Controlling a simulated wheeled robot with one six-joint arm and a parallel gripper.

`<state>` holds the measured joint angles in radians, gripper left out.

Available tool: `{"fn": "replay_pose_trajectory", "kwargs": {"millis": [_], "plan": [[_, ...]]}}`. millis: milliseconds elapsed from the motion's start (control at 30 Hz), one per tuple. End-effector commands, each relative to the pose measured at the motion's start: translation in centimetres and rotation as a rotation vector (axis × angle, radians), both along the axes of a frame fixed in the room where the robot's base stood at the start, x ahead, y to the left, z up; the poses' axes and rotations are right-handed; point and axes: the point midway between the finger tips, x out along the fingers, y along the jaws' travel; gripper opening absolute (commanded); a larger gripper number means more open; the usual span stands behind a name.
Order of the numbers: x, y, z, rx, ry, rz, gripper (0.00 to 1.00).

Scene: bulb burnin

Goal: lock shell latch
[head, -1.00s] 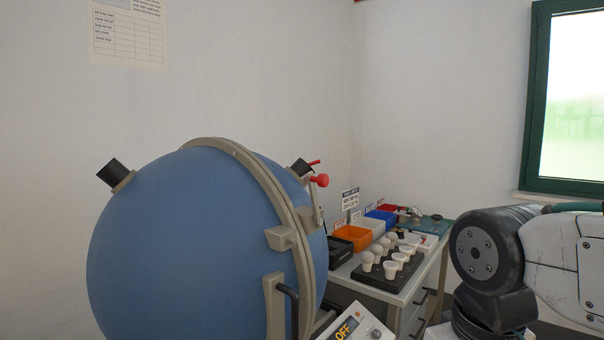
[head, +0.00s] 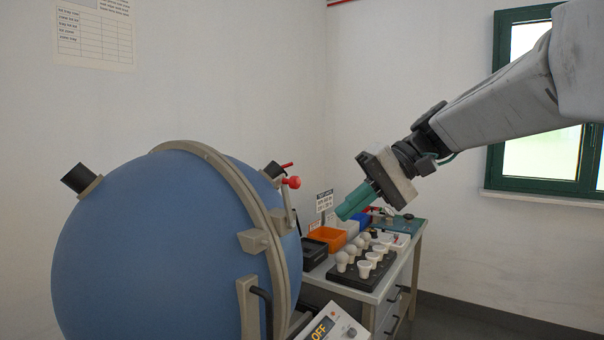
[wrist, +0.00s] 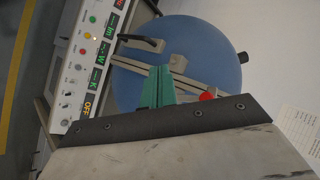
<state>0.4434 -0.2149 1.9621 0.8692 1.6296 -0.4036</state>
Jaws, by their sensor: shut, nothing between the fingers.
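The big blue sphere shell (head: 150,250) fills the left of the head view, with a grey rim band (head: 245,200) around its seam. The latch with its red knob (head: 292,182) stands on the upper right of the rim. My gripper (head: 345,212) is shut and empty, with its green fingers in the air to the right of the knob and apart from it. In the wrist view the fingers (wrist: 157,88) point toward the sphere (wrist: 200,45), and the red knob (wrist: 207,96) shows just right of them, partly hidden by my gripper.
A black handle (head: 264,305) is on the sphere's front. The control panel reading OFF (head: 335,325) stands below it. A bench (head: 380,292) at right carries a black tray (head: 355,279) of bulbs and an orange bin (head: 332,234).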

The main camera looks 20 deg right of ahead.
Motion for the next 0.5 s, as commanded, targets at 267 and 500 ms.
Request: {"fn": "replay_pose_trajectory", "kwargs": {"millis": [267,500], "plan": [[7.3,-8.4,7.5,0.303,-0.265,-0.022,0.0],[8.0,-9.8,8.7,0.345,-0.32,-0.021,0.0]]}}
